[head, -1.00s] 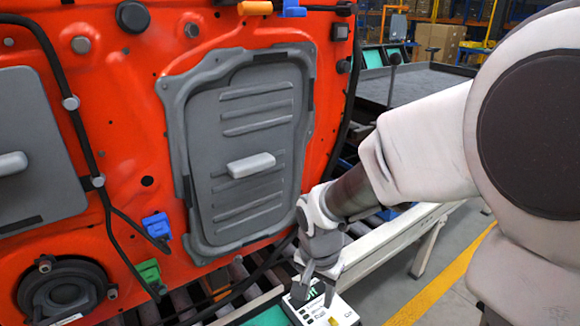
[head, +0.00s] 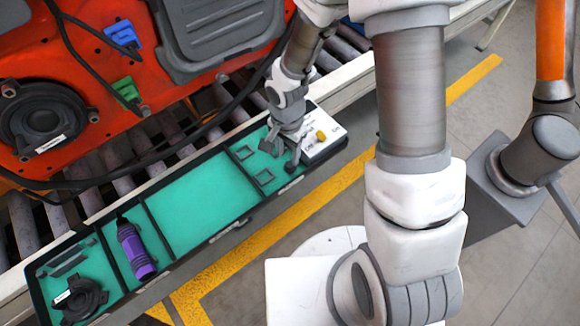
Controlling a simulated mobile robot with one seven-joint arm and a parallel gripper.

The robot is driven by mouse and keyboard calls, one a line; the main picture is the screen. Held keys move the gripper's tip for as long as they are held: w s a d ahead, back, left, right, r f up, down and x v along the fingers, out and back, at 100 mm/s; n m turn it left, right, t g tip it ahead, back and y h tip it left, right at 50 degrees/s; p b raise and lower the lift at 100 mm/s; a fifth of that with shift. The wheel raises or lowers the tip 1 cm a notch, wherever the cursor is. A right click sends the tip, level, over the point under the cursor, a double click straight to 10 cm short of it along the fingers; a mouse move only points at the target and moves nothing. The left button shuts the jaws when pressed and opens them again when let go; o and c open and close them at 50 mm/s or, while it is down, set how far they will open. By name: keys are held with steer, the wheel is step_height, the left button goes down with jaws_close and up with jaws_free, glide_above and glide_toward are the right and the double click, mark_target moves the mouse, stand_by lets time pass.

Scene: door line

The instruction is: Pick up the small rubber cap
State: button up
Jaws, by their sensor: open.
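My gripper (head: 283,152) points down over the right part of a long black-rimmed tray (head: 212,240) lined in green. Its fingers are apart, one to the left and one nearer the front. A small yellow piece (head: 321,135) lies on a white printed panel (head: 330,152) just right of the gripper. I cannot tell whether it is the rubber cap. No other small cap is clear in the tray, and the fingers hide some of the floor beneath them. I cannot tell whether the fingers touch anything.
A purple-and-black tool (head: 135,248) and a black round part (head: 80,298) fill the left compartments. The wide middle compartment is clear. A roller conveyor (head: 170,135) and an orange door panel (head: 120,75) stand behind.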

mark_target(290, 164)
steer(key=f, duration=0.4)
steer(key=f+b, duration=0.1)
steer(key=f, duration=0.1)
steer(key=shift+w+d+f, duration=0.2)
steer(key=shift+w+d, duration=0.05)
steer(key=shift+d, duration=0.1)
jaws_close()
